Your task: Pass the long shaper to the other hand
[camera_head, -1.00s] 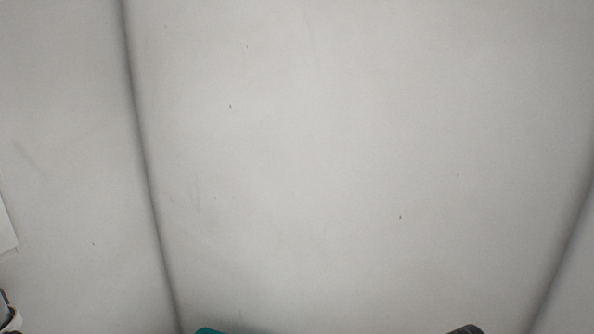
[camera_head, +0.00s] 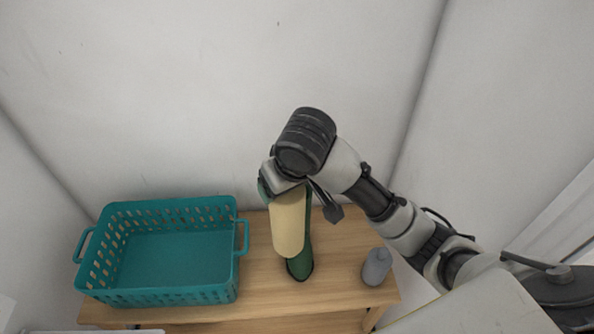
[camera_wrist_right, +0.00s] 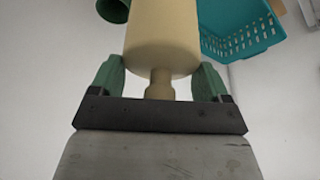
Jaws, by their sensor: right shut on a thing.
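The long shaper looks like a pale yellow rolling pin (camera_head: 288,224). It hangs roughly upright from my right gripper (camera_head: 284,187) over the table in the head view. In the right wrist view, the fingers of my right gripper (camera_wrist_right: 158,82) are on both sides of the pin's narrow handle, and the pin's thick body (camera_wrist_right: 162,40) extends away from the palm. The pin's far end is out of that view. My left gripper is not in view.
A wooden table (camera_head: 262,300) stands below. A teal perforated basket (camera_head: 165,297) is at its left. A dark green bottle (camera_head: 301,265) stands partly hidden behind the pin. A grey bottle (camera_head: 376,267) is at the right. White walls surround the table.

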